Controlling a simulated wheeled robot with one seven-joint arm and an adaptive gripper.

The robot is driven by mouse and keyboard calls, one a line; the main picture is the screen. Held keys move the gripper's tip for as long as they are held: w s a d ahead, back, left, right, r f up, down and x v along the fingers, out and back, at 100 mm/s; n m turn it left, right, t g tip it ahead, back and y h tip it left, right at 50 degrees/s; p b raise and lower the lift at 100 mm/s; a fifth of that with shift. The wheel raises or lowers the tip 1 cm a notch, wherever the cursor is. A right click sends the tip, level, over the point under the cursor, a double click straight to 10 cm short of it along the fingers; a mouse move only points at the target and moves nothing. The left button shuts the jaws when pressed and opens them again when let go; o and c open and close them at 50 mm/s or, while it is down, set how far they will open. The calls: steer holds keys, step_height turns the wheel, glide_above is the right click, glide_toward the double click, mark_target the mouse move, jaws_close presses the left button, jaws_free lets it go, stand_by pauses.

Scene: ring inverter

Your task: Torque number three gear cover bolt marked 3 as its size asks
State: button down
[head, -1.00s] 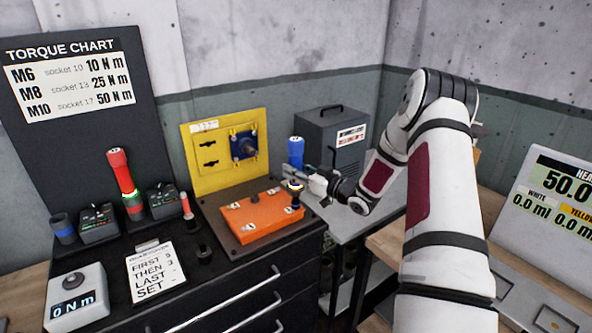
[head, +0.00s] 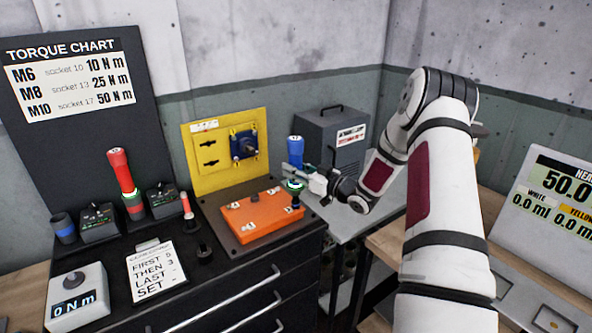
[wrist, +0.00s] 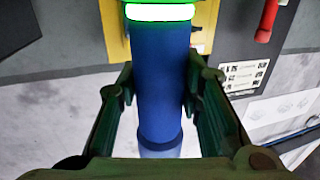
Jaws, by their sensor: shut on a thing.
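My gripper (head: 303,178) is shut on a blue torque driver (head: 296,150) held upright at the right corner of the orange gear cover (head: 255,218). In the wrist view the driver's blue body (wrist: 160,90) stands between my two fingers, with a glowing green ring (wrist: 160,12) at the top edge. In the head view this ring also glows green (head: 294,185). The driver's lower end overlaps the cover's right corner; whether it sits on a bolt there I cannot tell. Small pale labels lie near the cover's corners, too small to read.
A torque chart (head: 72,78) lists M6 10, M8 25 and M10 50 N m. A red driver (head: 121,172) stands at left. A tester (head: 75,300) reads 0 N m beside an order card (head: 152,268). A yellow panel (head: 215,178) and a grey cabinet (head: 318,132) stand behind.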

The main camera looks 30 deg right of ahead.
mark_target(300, 157)
steer(key=shift+r+p, duration=1)
steer(key=shift+r, duration=1.45)
steer(key=shift+a, duration=0.1)
